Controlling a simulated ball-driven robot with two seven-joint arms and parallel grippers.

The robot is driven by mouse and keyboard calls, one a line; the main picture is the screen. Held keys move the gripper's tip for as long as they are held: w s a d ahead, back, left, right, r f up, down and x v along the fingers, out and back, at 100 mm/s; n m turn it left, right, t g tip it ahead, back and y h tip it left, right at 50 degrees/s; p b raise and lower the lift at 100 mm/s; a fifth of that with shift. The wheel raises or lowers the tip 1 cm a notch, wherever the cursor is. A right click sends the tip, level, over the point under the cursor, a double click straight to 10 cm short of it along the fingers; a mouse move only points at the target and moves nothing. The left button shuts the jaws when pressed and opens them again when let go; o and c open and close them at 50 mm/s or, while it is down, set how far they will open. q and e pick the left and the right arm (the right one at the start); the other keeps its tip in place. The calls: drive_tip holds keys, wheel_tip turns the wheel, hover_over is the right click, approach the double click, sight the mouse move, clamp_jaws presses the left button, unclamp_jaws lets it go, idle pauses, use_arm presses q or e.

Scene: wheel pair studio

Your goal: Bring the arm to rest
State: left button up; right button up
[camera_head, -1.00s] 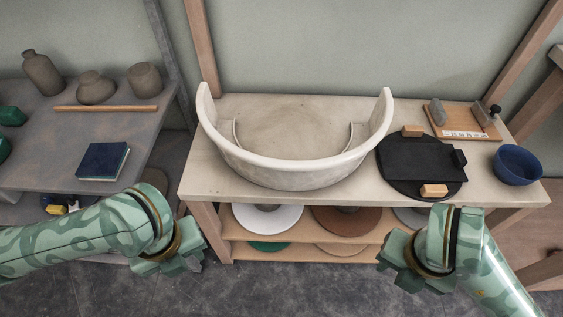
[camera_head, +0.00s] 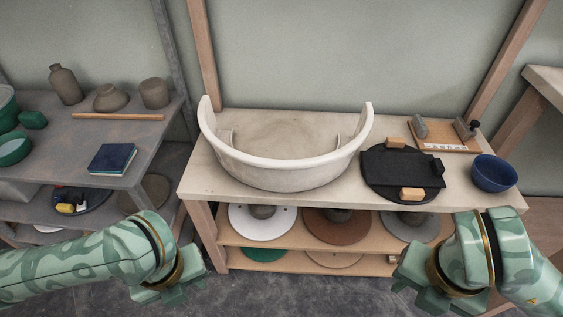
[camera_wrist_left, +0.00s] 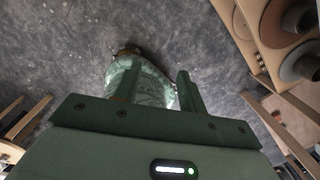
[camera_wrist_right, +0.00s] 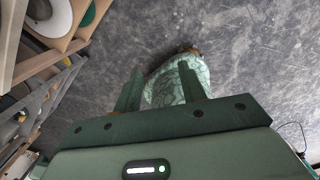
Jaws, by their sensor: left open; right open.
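My left arm comes in from the left in the head view. Its gripper (camera_head: 172,296) hangs low in front of the table, over the floor. In the left wrist view its two green fingers (camera_wrist_left: 157,88) stand apart with nothing between them. My right gripper (camera_head: 428,290) is in front of the table's right part, also low. In the right wrist view its fingers (camera_wrist_right: 160,90) stand apart and empty. Neither gripper touches any object. A patterned green part of mine shows beyond the fingers in both wrist views.
A wooden table (camera_head: 205,178) bears a white curved splash pan (camera_head: 290,175), a black round bat (camera_head: 400,170) with wooden blocks, and a blue bowl (camera_head: 494,173). Its lower shelf holds wheel discs (camera_head: 335,228). A grey table (camera_head: 70,140) at left bears pots and a blue book (camera_head: 112,158).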

drive_tip(key=shift+w+r, duration=0.1)
drive_tip(key=shift+r, duration=0.8)
